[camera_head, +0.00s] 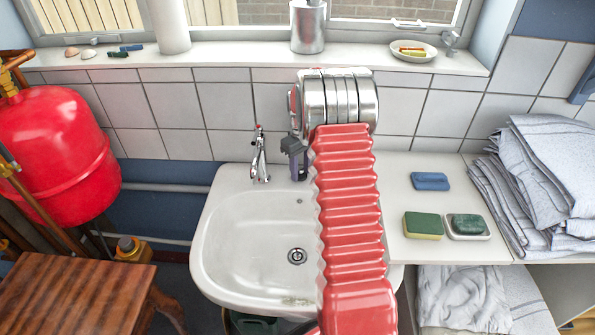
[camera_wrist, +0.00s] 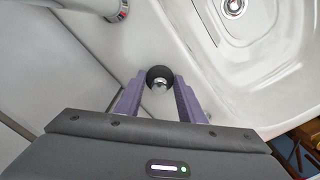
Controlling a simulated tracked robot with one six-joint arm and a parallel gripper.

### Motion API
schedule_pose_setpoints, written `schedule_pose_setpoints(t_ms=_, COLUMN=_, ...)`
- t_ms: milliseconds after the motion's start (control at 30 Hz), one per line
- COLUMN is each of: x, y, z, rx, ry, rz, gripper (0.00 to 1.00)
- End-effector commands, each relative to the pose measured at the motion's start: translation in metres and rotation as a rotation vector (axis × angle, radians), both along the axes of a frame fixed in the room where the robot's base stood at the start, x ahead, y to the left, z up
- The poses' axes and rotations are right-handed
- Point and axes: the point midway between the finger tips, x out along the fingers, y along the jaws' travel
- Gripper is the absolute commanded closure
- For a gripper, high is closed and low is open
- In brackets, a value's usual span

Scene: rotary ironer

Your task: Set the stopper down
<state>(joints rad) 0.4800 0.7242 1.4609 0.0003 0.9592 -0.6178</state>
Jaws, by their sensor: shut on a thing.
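My gripper (camera_head: 298,168) points down over the back rim of the white sink (camera_head: 232,225), just right of the tap. In the wrist view my gripper (camera_wrist: 160,84) has its two purple fingers closed on the stopper (camera_wrist: 160,72), a small dark round piece with a shiny metal middle. The stopper is over or on the sink's back ledge; I cannot tell whether it touches. In the head view I cannot make the stopper out. The drain (camera_head: 297,256) is open in the basin and also shows in the wrist view (camera_wrist: 234,6).
The tap (camera_head: 261,158) stands close to my gripper's left. The tiled wall (camera_head: 180,105) is right behind. A counter (camera_head: 430,170) at the right bears sponges, a soap dish (camera_head: 468,227) and folded cloths (camera_head: 540,175). The basin is empty.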

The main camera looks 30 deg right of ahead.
Motion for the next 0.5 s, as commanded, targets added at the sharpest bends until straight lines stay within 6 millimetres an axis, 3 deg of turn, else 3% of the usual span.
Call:
schedule_pose_setpoints(t_ms=433, x=0.0026, y=-0.0018, z=-0.0050, rx=-0.001, ry=-0.002, rz=0.000, gripper=0.87)
schedule_pose_setpoints(t_ms=467, x=0.0026, y=-0.0018, z=-0.0050, rx=-0.001, ry=-0.002, rz=0.000, gripper=0.63)
schedule_pose_setpoints(t_ms=500, x=0.0026, y=-0.0018, z=-0.0048, rx=-0.001, ry=-0.002, rz=0.000, gripper=0.60)
